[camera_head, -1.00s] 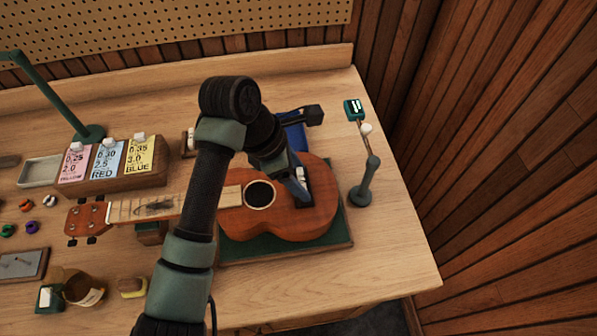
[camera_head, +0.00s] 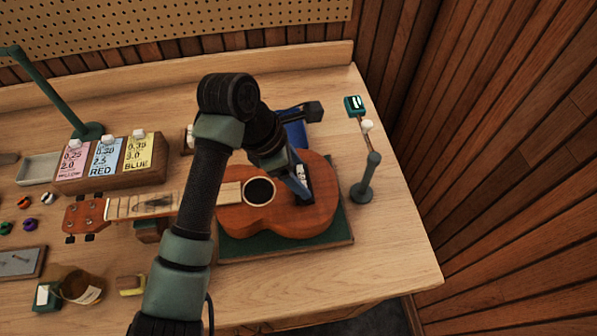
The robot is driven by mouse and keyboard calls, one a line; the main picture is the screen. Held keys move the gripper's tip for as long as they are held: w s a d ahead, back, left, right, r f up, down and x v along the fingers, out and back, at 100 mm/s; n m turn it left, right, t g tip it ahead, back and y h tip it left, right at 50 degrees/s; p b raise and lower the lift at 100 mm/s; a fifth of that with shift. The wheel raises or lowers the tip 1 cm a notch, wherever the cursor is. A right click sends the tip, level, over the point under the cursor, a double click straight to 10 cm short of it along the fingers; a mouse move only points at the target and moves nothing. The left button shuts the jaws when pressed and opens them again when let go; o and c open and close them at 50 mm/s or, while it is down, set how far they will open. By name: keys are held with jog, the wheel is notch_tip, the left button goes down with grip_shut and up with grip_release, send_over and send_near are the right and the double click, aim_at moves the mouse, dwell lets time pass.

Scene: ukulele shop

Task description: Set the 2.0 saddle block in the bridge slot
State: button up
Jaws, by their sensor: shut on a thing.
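The ukulele (camera_head: 283,222) lies face up with its neck to the left. Its dark bridge (camera_head: 308,181) is on the right part of the body, right of the soundhole. My gripper (camera_head: 303,194) points down at the bridge, with its fingertips at or just above it. The gripper is shut on a small piece, taken as the saddle block, which is mostly hidden by the fingers. The slot is also hidden, so I cannot tell whether the block is inside it. A wooden holder (camera_head: 110,182) at left carries pink, blue and yellow cards; the pink one reads 0.25 and 2.0.
A green stand with a small display (camera_head: 354,103) rises right of the ukulele. A green lamp arm (camera_head: 40,85) stands back left. A jar (camera_head: 82,287), small coloured pegs and a grey tray (camera_head: 38,168) lie at left. The right front bench is clear.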

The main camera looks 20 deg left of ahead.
jog(key=shift+s+f, duration=0.25)
jog(key=shift+f, duration=0.3)
jog(key=o, duration=1.3)
jog(key=shift+w, duration=0.1)
jog(key=shift+o, duration=0.2)
jog(key=shift+c, duration=1)
jog(key=shift+o, duration=0.8)
notch_tip(320, 180, up, 8)
jog(key=p, duration=0.4)
jog(key=shift+w+f, duration=0.15)
jog(key=shift+f, duration=0.1)
